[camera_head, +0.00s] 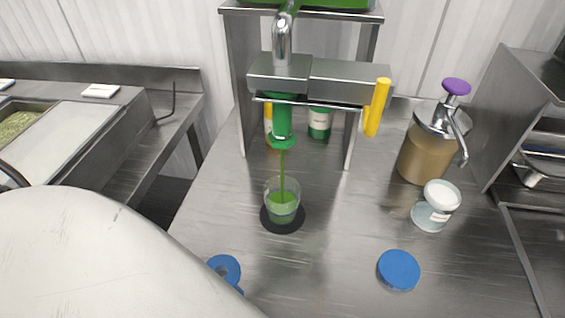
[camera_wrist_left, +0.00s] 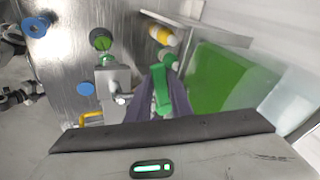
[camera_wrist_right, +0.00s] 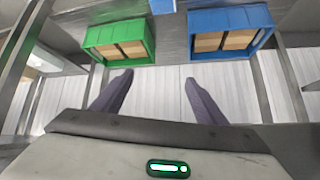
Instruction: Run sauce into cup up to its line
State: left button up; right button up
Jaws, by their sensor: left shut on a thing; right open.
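The clear cup (camera_head: 282,186) stands upright on a round black pad (camera_head: 283,228) under the green nozzle (camera_head: 281,120). A thin green stream (camera_head: 282,160) runs from the nozzle into it. Green sauce (camera_head: 284,204) fills roughly the lower half or more; I cannot make out the line. The cup also shows from above in the left wrist view (camera_wrist_left: 102,41). My left gripper (camera_wrist_left: 163,88) is shut on a green handle (camera_wrist_left: 160,92) at the dispenser. My right gripper (camera_wrist_right: 158,85) is open and empty, away from the cup, in the right wrist view.
A yellow handle (camera_head: 377,107) is at the dispenser's right. The right wrist view shows a green bin (camera_wrist_right: 120,36) and a blue bin (camera_wrist_right: 230,18).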

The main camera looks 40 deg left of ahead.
pick_arm(q)
jog(key=shift+a+r, duration=0.1)
jog(key=shift+a, duration=0.05)
jog(key=w+m+h, duration=0.1)
jog(key=m, duration=0.1)
jog(key=a+m+h, duration=0.1)
jog(key=m, duration=0.1)
jog(key=shift+w+a, duration=0.2)
jog(key=shift+w, duration=0.2)
jog(key=o, duration=0.9)
jog(key=shift+c, duration=0.2)
notch_tip(320, 180, up, 7)
